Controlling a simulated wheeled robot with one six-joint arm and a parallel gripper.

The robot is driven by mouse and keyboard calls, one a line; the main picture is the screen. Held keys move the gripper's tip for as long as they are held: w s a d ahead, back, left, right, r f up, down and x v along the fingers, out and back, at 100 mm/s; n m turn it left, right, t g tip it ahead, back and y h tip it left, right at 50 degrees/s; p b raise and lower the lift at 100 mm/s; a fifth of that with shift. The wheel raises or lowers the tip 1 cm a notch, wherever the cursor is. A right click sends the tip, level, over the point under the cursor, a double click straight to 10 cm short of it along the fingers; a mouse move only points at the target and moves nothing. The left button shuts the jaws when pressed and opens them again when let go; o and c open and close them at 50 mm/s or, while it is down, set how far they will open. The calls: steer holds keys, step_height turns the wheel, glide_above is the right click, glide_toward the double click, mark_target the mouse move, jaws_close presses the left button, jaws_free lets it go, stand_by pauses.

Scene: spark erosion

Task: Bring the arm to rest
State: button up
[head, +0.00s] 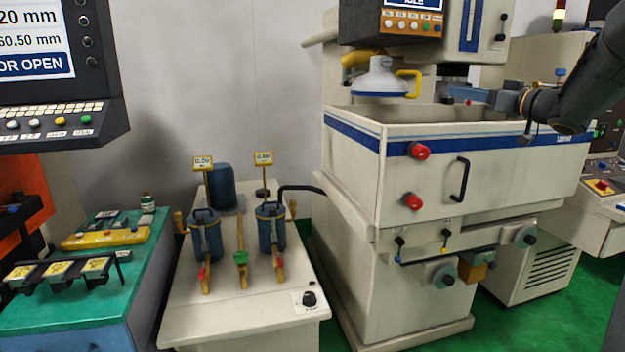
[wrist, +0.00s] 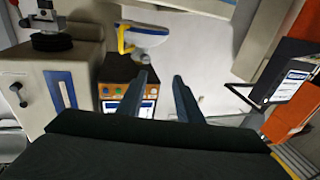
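My arm (head: 590,85) reaches in from the upper right of the head view. My gripper (head: 452,91) points left above the open tank (head: 470,141) of the white and blue machine. In the wrist view my gripper (wrist: 160,77) has two dark blue fingers spread apart with nothing between them.
A white and blue head with a yellow handle (head: 407,80) hangs left of my gripper. Red knobs (head: 419,151) and a black handle (head: 460,180) stick out of the tank front. A bench (head: 240,318) with blue canisters (head: 206,237) stands left.

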steer(key=s+a+f+m+g+h, duration=0.1)
steer(key=s+a+f+m+h, duration=0.15)
steer(key=f, duration=0.45)
steer(key=s+a+f+m+g+h, duration=0.1)
steer(key=s+a+f+m+h, duration=0.1)
steer(key=a+f+h, duration=0.3)
steer(key=s+a+f+m+g+h, duration=0.1)
steer(key=s+f+m+g+h, duration=0.15)
steer(key=f, duration=0.55)
steer(key=s+a+f+g, duration=0.35)
steer(key=s+f, duration=0.25)
steer(key=s, duration=0.4)
steer(key=s+a+f+g, duration=0.3)
steer(key=s+a+f, duration=0.25)
steer(key=s, duration=0.55)
steer(key=s+a+f+g, duration=0.35)
steer(key=s+f, duration=0.35)
steer(key=s, duration=0.3)
step_height(320, 180, down, 9)
steer(key=b, duration=0.8)
steer(key=shift+n+y, duration=0.3)
steer(key=shift+n, duration=0.1)
steer(key=shift+d, duration=0.1)
